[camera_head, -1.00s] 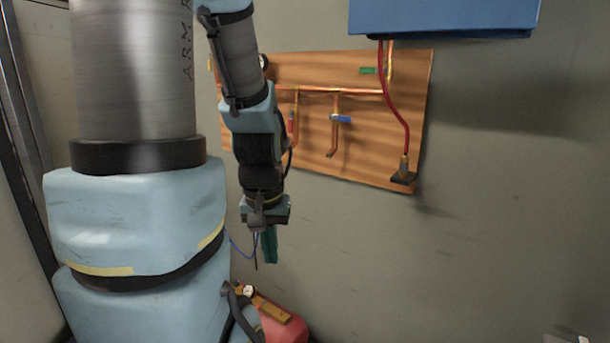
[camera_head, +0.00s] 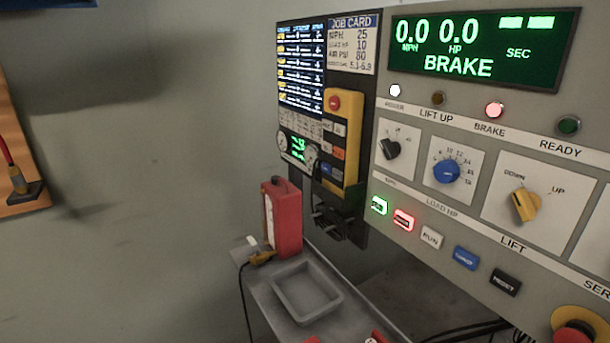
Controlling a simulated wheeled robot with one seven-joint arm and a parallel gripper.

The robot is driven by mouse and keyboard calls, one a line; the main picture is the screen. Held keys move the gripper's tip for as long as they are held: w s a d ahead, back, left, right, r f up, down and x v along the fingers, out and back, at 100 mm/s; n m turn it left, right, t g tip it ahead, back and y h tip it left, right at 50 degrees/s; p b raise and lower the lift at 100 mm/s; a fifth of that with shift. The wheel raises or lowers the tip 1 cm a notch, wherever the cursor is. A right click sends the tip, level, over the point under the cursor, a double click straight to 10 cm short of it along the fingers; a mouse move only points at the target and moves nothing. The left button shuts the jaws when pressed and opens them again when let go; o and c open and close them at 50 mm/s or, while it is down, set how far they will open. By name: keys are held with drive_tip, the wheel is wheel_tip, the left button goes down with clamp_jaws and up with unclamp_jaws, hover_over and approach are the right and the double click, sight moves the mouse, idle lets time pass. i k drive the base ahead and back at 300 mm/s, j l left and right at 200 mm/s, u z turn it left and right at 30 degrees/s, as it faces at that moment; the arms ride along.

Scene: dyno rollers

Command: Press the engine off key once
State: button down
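The grey control panel (camera_head: 445,215) fills the right side of the head view. Along its lower part is a row of keys: a lit green key (camera_head: 379,206), a lit red key (camera_head: 403,220), a white RUN key (camera_head: 431,238), a blue key (camera_head: 466,257) and a black key (camera_head: 505,281). The green and red key labels are too small to read, so I cannot tell which key is engine off. The display (camera_head: 487,48) reads 0.0 MPH, 0.0 HP and BRAKE.
Left of the panel hang a job card (camera_head: 351,45) and a yellow remote (camera_head: 340,140) with a red button. Below, a narrow shelf (camera_head: 262,283) holds a red box (camera_head: 283,220) and a grey tray (camera_head: 306,290). A red emergency knob (camera_head: 574,334) is at lower right.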

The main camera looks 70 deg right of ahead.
sight(338, 174)
drive_tip(key=i+j, duration=0.45)
drive_tip(key=z, duration=1.55)
